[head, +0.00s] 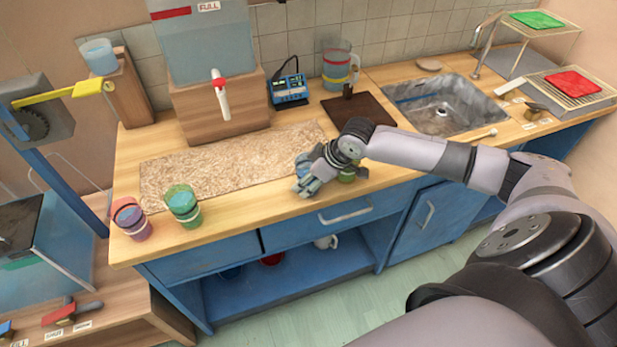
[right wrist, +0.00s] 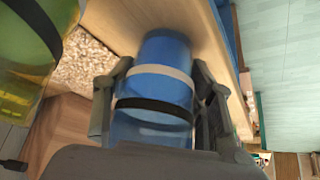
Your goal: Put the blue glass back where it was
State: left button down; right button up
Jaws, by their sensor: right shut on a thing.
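My right gripper (head: 308,178) is shut around the blue glass (right wrist: 160,75), near the front edge of the counter. The glass has one white band and one black band, and a finger lies on each side of it in the right wrist view. In the head view the gripper mostly hides the blue glass (head: 304,161). I cannot tell whether it touches the counter. A yellow-green glass (right wrist: 25,45) with a black band is close beside it; in the head view it is partly hidden under my right wrist. My left gripper is not in view.
A purple-pink glass (head: 132,220) and a green glass (head: 184,207) stand at the counter's left front. A speckled mat (head: 225,172) lies behind them. A dark board (head: 357,108), a clear jug (head: 338,65) and a sink (head: 437,105) are farther back and right.

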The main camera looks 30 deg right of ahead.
jog(key=o, duration=1.4)
jog(key=shift+o, duration=0.2)
jog(key=b+v, duration=0.1)
jog(key=v, duration=1.1)
jog(key=shift+r, duration=0.1)
jog(key=shift+s, duration=0.1)
